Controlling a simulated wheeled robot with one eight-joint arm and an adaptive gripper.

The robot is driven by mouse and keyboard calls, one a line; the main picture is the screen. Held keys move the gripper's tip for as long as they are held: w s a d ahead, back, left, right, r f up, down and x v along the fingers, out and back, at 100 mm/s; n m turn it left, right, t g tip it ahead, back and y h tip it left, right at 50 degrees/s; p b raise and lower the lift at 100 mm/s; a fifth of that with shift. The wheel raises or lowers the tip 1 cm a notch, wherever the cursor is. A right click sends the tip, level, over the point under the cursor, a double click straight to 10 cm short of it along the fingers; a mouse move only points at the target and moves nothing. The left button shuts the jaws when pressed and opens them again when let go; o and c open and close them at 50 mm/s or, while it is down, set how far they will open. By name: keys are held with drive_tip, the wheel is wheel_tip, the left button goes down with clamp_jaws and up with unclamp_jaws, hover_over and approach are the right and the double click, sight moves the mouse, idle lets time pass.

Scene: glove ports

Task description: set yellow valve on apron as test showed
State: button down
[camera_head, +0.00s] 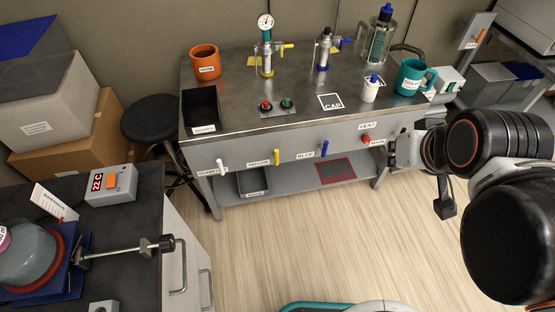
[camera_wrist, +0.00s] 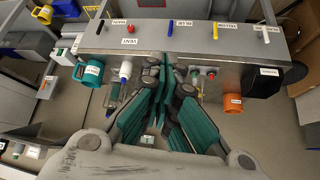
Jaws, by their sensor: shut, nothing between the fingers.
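The yellow valve (camera_head: 277,157) is a short yellow lever on the grey front apron (camera_head: 300,145) of the steel bench, beside a YELLOW label (camera_head: 258,162). Its lever stands roughly upright. It also shows in the wrist view (camera_wrist: 215,31), where the scene appears upside down. My gripper (camera_head: 390,158) is at the bench's right end, near the red knob (camera_head: 366,140) and well right of the yellow valve. In the wrist view my gripper's teal-padded fingers (camera_wrist: 166,62) are shut and empty. On the bench, a gauge-topped cylinder (camera_head: 267,55) with a yellow base ring has a sideways yellow lever (camera_head: 287,45).
A blue lever (camera_head: 324,148) and a white lever (camera_head: 221,168) share the apron. A mug (camera_head: 411,76), a white bottle (camera_head: 370,90) and an orange cup (camera_head: 206,62) stand above. A stool (camera_head: 150,122) is left. The floor (camera_head: 290,240) in front is clear.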

drive_tip(key=c, duration=1.6)
unclamp_jaws()
drive_tip(key=shift+w+a+r, duration=0.1)
drive_tip(key=shift+w, duration=0.1)
drive_tip(key=shift+o, duration=0.2)
drive_tip(key=w+a+n+g+y, duration=0.1)
drive_tip(key=w+a, duration=0.3)
drive_tip(key=w, duration=0.6)
drive_tip(key=shift+f+n, duration=0.3)
drive_tip(key=shift+n, duration=0.5)
drive_tip(key=n+g+y, duration=0.3)
drive_tip(key=n, duration=0.4)
hover_over(278, 151)
drive_tip(key=s+d, duration=0.3)
drive_tip(key=d, duration=0.1)
wheel_tip(278, 151, down, 28)
drive_tip(key=shift+h, duration=0.3)
drive_tip(key=b+x, duration=0.2)
drive_tip(key=x, duration=0.5)
drive_tip(key=b+x, duration=0.2)
drive_tip(key=x, duration=0.5)
drive_tip(key=shift+s+a+f, duration=0.1)
drive_tip(key=shift+a+f, duration=0.1)
drive_tip(key=shift+a, duration=0.1)
clamp_jaws()
